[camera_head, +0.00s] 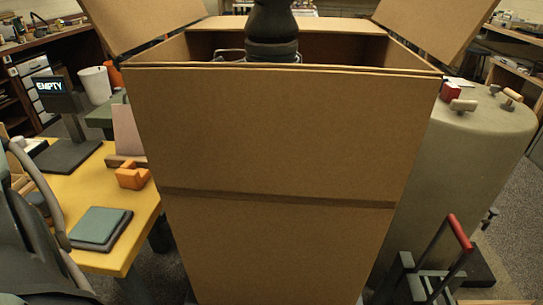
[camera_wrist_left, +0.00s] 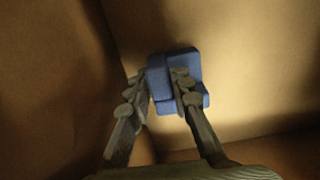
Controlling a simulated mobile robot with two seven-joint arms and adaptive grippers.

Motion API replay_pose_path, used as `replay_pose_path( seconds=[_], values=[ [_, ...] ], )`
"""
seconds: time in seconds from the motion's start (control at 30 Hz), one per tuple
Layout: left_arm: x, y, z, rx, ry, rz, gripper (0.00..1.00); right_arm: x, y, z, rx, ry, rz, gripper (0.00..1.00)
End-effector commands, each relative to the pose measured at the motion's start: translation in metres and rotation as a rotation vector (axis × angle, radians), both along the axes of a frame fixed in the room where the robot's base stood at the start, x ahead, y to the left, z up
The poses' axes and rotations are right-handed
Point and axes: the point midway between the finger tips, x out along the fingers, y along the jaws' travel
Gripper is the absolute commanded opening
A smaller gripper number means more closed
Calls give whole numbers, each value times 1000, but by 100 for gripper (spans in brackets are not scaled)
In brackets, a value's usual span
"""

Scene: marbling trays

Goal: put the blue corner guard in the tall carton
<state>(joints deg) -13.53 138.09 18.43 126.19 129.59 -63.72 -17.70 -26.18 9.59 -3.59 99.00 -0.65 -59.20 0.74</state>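The tall carton (camera_head: 280,130) stands upright and open in the middle of the head view, its flaps spread. A dark arm section (camera_head: 271,28) of mine reaches down through its top; the carton's front wall hides the gripper there. In the left wrist view, my left gripper (camera_wrist_left: 162,88) is inside brown cardboard walls (camera_wrist_left: 245,60). Its fingers are closed on one part of the blue corner guard (camera_wrist_left: 194,62), with blue filling the gap between them. Another part of the guard sticks out to the right behind the right finger. My right gripper is not in view.
A yellow table (camera_head: 90,195) at left holds a teal pad (camera_head: 100,226), an orange block (camera_head: 132,176) and a sign reading EMPTY (camera_head: 48,86). A large beige tank (camera_head: 470,150) and a red-handled cart (camera_head: 460,232) stand close at the carton's right.

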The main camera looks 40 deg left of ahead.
Motion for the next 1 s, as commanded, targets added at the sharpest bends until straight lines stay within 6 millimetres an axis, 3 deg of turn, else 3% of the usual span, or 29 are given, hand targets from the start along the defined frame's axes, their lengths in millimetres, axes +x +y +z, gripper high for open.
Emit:
replay_pose_path(
  seconds=[0.13,0.47,0.57,0.8,1.0],
  values=[
    [0,0,0,0,0,0,39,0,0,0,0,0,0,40],
    [0,0,4,1,-1,-1,39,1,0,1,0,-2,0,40],
    [1,0,16,-1,-2,0,39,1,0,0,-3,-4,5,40],
    [1,0,67,-2,-5,-1,39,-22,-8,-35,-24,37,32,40],
    [0,0,103,-1,-2,-1,39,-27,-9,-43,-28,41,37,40]
  ],
)
